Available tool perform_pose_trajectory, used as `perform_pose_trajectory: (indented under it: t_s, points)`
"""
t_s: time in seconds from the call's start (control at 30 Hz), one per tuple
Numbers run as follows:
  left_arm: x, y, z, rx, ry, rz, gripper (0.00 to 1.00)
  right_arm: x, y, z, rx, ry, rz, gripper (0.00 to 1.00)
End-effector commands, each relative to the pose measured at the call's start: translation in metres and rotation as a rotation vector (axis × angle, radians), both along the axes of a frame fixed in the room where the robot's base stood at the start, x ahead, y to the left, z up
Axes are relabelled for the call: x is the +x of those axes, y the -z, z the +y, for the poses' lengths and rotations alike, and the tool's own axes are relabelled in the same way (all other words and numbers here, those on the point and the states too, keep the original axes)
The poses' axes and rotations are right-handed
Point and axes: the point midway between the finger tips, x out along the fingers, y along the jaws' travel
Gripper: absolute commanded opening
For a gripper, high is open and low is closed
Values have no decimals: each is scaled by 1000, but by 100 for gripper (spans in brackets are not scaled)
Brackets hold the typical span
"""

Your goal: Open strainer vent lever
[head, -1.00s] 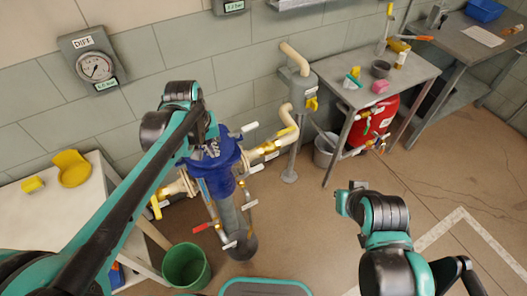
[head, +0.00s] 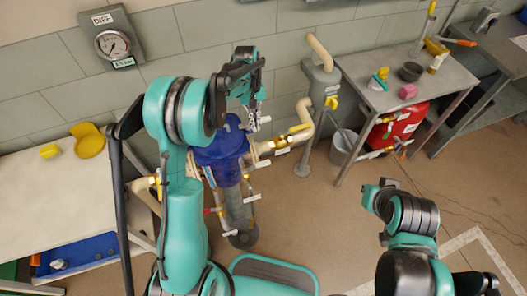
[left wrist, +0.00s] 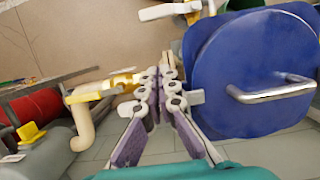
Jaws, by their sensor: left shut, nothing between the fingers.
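The blue strainer (head: 222,150) stands on a grey pipe near the middle of the head view. In the left wrist view its round blue lid (left wrist: 240,60) with a metal handle (left wrist: 270,92) fills the right side. A short pale lever (head: 264,120) shows beside the strainer's top; I cannot tell surely whether it is the vent lever. My left gripper (head: 253,119) is above and beside the strainer's top, close to that lever; contact is unclear. Its fingers (left wrist: 158,78) are together and empty. My right arm is at the lower right; its gripper is not seen.
A red-handled valve (head: 212,211) and a white handle (head: 262,167) sit lower. A steel table (head: 385,95) stands right, a bench (head: 40,195) left. Floor is open at centre right.

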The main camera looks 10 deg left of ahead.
Motion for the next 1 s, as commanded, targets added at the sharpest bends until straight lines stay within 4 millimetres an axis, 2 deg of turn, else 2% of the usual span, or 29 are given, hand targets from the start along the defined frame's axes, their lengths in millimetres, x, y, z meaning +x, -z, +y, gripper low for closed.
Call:
perform_pose_trajectory:
  t_s: [0.2,0.33,0.77,1.0]
  points:
    - [0,2,0,0,1,-1,0,0,1,0,0,0,0,0]
    - [-3,14,-2,0,2,-1,0,0,6,0,0,0,0,0]
    - [-20,100,-14,0,3,-1,0,0,37,0,0,0,0,0]
    - [-47,98,-32,0,4,-1,0,0,45,0,0,0,0,0]
